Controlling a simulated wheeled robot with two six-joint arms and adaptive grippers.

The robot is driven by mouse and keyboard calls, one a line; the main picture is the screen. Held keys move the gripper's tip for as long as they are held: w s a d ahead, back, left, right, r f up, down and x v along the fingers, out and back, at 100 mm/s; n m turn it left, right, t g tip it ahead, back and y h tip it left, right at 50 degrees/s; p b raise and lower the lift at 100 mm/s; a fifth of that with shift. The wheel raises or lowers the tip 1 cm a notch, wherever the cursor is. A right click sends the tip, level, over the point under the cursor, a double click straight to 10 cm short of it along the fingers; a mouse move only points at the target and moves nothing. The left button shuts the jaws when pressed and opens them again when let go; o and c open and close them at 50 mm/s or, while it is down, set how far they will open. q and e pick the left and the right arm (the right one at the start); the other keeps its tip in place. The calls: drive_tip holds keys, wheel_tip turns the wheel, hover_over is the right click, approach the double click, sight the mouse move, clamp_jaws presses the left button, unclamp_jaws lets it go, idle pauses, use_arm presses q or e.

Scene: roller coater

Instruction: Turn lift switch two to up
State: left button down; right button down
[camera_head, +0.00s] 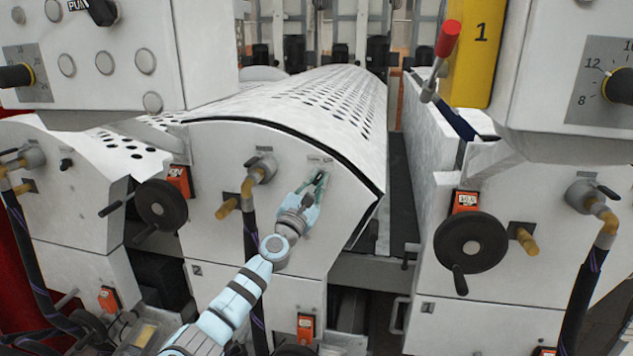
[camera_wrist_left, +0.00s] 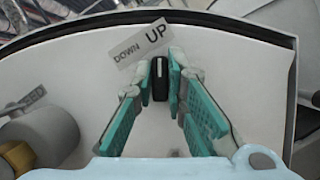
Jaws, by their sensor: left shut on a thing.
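The lift switch (camera_wrist_left: 160,79) is a small black knob with a pale mark, on the white machine panel (camera_wrist_left: 90,90). A label plate (camera_wrist_left: 142,42) beside it reads DOWN and UP; the switch sits below the word UP in the left wrist view. My left gripper (camera_wrist_left: 163,82) has its two teal fingers on either side of the switch, closed on it. In the head view my left gripper (camera_head: 318,182) is at the upper right of the middle machine's white end panel, and it hides the switch there. My right gripper is not in view.
A black handwheel (camera_head: 162,204) and a hose fitting (camera_head: 262,167) are left of my arm. Another handwheel (camera_head: 470,242) is on the right machine. White control boxes (camera_head: 110,50) hang at the upper left and upper right. A dark gap separates the machines.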

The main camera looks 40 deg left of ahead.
use_arm(q)
drive_tip(key=c, duration=1.6)
unclamp_jaws()
drive_tip(key=v, duration=1.2)
drive_tip(key=shift+w+f, duration=0.1)
